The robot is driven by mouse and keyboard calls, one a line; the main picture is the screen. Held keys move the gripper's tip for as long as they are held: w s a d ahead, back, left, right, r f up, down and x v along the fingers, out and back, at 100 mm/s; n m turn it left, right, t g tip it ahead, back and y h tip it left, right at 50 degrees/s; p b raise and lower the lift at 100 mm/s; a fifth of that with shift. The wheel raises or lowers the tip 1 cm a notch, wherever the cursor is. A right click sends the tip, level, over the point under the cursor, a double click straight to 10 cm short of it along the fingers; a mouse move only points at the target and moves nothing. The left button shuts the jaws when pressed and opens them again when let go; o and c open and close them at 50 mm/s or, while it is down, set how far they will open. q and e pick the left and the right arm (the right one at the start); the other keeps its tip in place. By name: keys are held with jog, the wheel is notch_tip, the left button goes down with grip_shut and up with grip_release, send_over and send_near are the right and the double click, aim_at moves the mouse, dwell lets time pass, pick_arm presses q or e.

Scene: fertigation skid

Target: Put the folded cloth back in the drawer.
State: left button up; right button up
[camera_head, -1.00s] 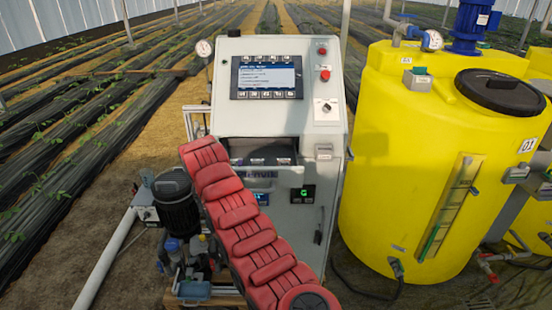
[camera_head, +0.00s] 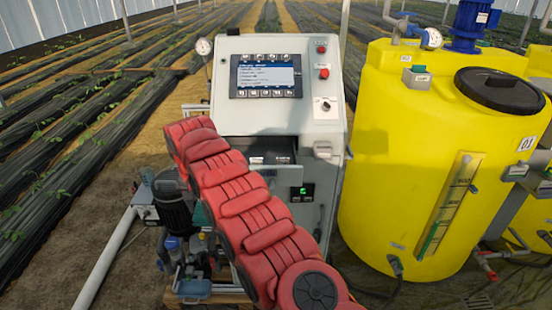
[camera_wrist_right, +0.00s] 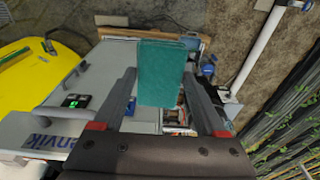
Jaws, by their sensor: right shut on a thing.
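The folded cloth (camera_wrist_right: 164,72) is a teal, flat, roughly rectangular bundle in the right wrist view. My right gripper (camera_wrist_right: 164,98) is shut on it, with a finger along each side. In the head view my red right arm hides this gripper; a small teal patch beside the arm may be the cloth. The drawer (camera_head: 287,174) stands pulled out of the grey cabinet, below the screen. My arm covers its left part, and I cannot see fully inside. My left gripper is in neither view.
The grey cabinet (camera_head: 325,150) carries a screen (camera_head: 266,76) and knobs. A yellow tank (camera_head: 400,150) stands close on its right. A pump (camera_head: 172,200) and a white pipe (camera_head: 105,260) are at its lower left. Crop rows lie behind.

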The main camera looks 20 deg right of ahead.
jog(key=shift+s+a+r, duration=0.15)
jog(key=shift+a+r, duration=0.05)
jog(key=shift+a, duration=0.1)
jog(key=shift+r, duration=0.15)
jog(key=shift+s+d+r, duration=0.1)
jog(key=shift+d, duration=0.05)
jog(key=shift+s, duration=0.2)
